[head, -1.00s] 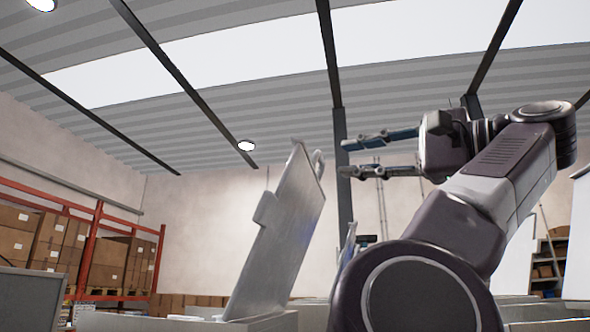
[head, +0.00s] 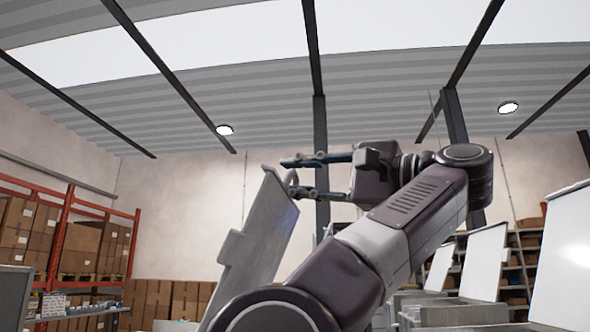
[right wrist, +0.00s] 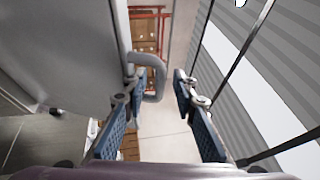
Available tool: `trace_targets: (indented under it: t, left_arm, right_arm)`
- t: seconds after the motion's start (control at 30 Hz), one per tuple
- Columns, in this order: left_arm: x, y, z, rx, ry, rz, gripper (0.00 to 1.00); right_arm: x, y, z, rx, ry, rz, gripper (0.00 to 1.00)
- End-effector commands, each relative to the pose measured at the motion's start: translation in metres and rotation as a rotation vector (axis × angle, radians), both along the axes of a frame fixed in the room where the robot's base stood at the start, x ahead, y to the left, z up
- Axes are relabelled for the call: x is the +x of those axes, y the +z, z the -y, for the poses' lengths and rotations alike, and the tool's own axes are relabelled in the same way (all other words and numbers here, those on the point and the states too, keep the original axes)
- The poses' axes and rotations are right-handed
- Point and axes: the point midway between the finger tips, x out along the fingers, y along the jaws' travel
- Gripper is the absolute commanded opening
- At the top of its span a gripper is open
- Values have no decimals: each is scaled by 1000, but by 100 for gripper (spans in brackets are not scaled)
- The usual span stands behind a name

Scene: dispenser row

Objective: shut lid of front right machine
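The raised grey lid (head: 258,238) of the nearest machine stands tilted up left of my right arm in the head view. Its bar handle (right wrist: 154,82) is at its upper edge and shows between the fingers in the right wrist view, closer to the left finger. My right gripper (head: 288,176) is open at the lid's upper right corner, fingers pointing left, one above the other. In the right wrist view the gripper (right wrist: 164,86) has a clear gap between its blue pads. Whether a finger touches the handle I cannot tell. My left gripper is out of view.
More machines with raised pale lids (head: 484,262) stand in a row at the right. A red rack (head: 60,235) with cardboard boxes is at the left. Stacked boxes (head: 170,300) stand at the back wall. My right arm hides part of the row.

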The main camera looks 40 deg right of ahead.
Motion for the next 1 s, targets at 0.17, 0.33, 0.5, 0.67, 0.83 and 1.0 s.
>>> trace_targets:
  t: [0.17, 0.33, 0.5, 0.67, 0.83, 1.0]
  left_arm:
    - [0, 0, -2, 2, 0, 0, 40]
    - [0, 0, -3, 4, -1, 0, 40]
    - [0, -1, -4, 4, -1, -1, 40]
    - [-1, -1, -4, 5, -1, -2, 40]
    - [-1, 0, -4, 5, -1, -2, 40]
    - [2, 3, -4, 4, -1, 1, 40]
  right_arm:
    - [0, 0, 0, 0, 0, 0, 26]
    - [0, 0, 0, 0, 0, 0, 8]
    - [0, 0, 0, 0, 0, -1, 0]
    - [0, -1, 0, 1, 0, -1, 0]
    - [1, -1, 0, 0, 0, -3, 0]
    - [15, 2, -3, -1, 2, -5, 0]
